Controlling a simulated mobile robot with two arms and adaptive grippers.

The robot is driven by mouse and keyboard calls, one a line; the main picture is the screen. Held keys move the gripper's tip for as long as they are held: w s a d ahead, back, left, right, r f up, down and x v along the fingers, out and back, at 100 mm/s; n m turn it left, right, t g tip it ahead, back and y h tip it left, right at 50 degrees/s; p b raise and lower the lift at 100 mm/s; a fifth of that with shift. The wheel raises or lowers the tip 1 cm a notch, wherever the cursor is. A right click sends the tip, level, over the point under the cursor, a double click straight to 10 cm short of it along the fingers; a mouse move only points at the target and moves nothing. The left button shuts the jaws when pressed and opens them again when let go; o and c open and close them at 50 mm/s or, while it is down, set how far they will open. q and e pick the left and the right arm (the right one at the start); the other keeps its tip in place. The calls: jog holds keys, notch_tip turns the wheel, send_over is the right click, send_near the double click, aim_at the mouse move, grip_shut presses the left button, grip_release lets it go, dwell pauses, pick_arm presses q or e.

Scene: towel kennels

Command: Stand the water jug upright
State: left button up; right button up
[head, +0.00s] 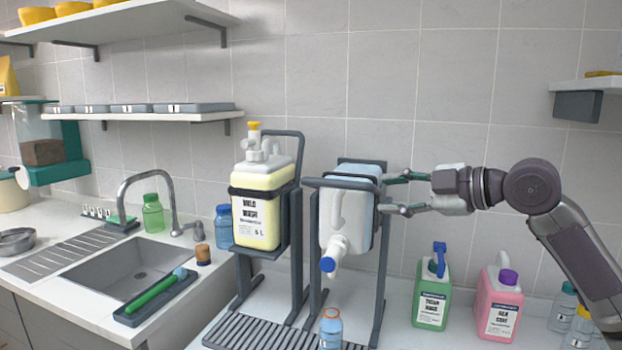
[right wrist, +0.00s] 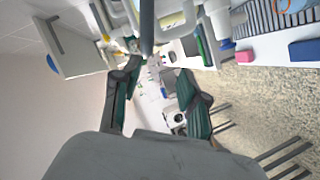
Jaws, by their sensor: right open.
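The water jug (head: 345,218) is white and pale blue and sits in a dark grey tilting cradle (head: 340,184). It is tipped over, its spout with a blue cap (head: 328,265) pointing down and forward. My right gripper (head: 390,193) comes in from the right at the cradle's right side, its two fingers apart, one above the other. I cannot tell whether the fingertips touch the cradle. In the right wrist view the open fingers (right wrist: 157,72) have a grey bar (right wrist: 147,25) just beyond them. My left gripper is not in view.
An upright yellow jug (head: 257,215) stands in a matching cradle to the left. A small bottle with an orange collar (head: 330,332) stands below the spout, by a slatted drip tray (head: 262,335). Green (head: 431,300) and pink (head: 499,305) jugs stand below my right arm.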

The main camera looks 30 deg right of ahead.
aim_at(345, 183)
jog(key=w+a+p, duration=0.1)
jog(key=w+p, duration=0.2)
jog(key=w+a+p, duration=0.2)
jog(key=w+p, duration=0.2)
jog(key=w+a+p, duration=0.1)
jog(key=w+p, duration=0.2)
jog(key=p, duration=0.1)
jog(key=shift+w+a, duration=0.15)
jog(key=shift+w, duration=0.15)
jog(key=shift+w+a+f, duration=0.2)
jog(key=shift+w+a, duration=0.1)
jog(key=shift+w, duration=0.25)
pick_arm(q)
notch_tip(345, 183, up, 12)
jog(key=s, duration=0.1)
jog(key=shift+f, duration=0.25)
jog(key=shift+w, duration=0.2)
pick_arm(e)
grip_shut()
